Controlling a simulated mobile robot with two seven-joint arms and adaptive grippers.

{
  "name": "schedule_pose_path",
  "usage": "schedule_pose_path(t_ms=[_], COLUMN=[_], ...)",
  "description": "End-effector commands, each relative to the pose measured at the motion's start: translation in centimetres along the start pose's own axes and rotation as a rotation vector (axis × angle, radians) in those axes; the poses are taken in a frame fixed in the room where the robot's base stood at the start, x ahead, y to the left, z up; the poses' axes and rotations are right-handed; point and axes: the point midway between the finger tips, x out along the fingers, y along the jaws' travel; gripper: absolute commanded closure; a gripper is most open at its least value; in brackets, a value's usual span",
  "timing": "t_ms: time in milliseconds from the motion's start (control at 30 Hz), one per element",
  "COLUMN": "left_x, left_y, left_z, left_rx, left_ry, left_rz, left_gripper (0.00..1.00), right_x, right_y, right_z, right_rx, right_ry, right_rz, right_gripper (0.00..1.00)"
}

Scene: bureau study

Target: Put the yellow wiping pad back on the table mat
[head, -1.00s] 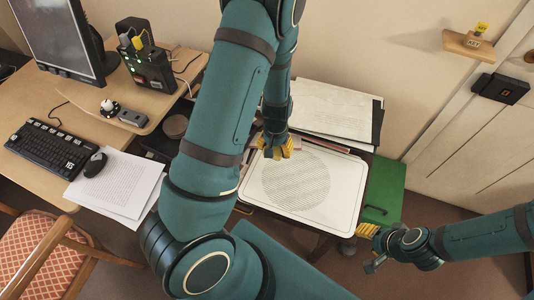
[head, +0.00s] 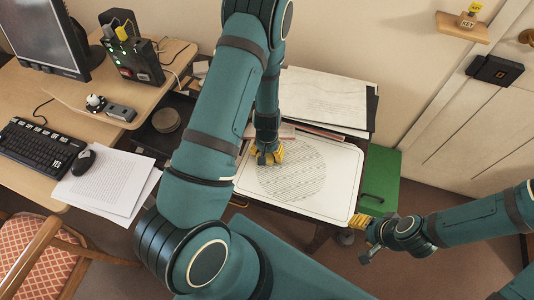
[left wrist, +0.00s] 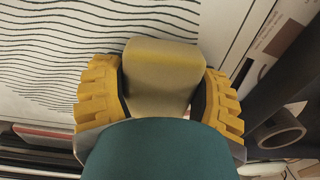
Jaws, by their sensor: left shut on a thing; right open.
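The table mat (head: 335,202) is a pale rounded board with a disc of wavy lines, lying on a small dark table. My left gripper (head: 268,156) is over the upper left part of the disc, pointing down. In the left wrist view its yellow ridged fingers (left wrist: 160,100) are shut on the yellow wiping pad (left wrist: 162,72), a dull yellow block. The pad is over or on the mat; I cannot tell if it touches. In the head view the gripper hides the pad. My right gripper (head: 365,226) is open and empty beside the mat's lower right corner.
Stacked papers (head: 320,98) lie behind the mat. A green panel (head: 380,182) is to its right. A desk with a keyboard (head: 38,148), mouse (head: 83,161) and paper sheets (head: 108,185) stands on the left. Most of the mat is clear.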

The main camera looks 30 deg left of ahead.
Motion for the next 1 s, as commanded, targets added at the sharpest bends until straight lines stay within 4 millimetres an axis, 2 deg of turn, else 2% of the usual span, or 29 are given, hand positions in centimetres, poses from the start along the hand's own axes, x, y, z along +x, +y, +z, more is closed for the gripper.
schedule_pose_path(t_ms=[233, 267, 333, 367, 733, 867, 1000], left_x=[0.3, 0.3, 0.2, 0.2, -0.2, -2.1, -5.0], left_y=[0.0, 0.0, 0.0, 0.0, 0.0, 0.0, 0.1], left_z=[0.0, 0.0, 0.0, 0.0, 0.0, -0.1, -0.1], left_rx=[0.000, 0.000, 0.000, 0.000, 0.000, 0.000, 0.001], left_ry=[0.000, 0.000, 0.000, 0.000, 0.000, 0.003, 0.004], left_rz=[0.000, 0.000, 0.000, 0.000, 0.000, 0.000, 0.000], left_gripper=[0.75, 0.30, 0.05, 0.00, 0.00, 0.00, 0.00], right_x=[0.3, 0.3, 0.2, 0.2, -0.2, -0.6, -1.3], right_y=[0.1, 0.1, 0.1, 0.1, -0.1, -0.2, -0.5], right_z=[0.0, 0.0, 0.0, 0.0, 0.0, -0.2, -0.5], right_rx=[0.000, 0.000, 0.000, 0.000, 0.000, 0.001, 0.003], right_ry=[0.000, 0.000, -0.001, -0.001, 0.000, 0.003, 0.009], right_rz=[0.000, 0.000, 0.000, 0.000, 0.000, 0.000, 0.001], right_gripper=[0.53, 0.53, 0.53, 0.53, 0.53, 0.53, 0.53])
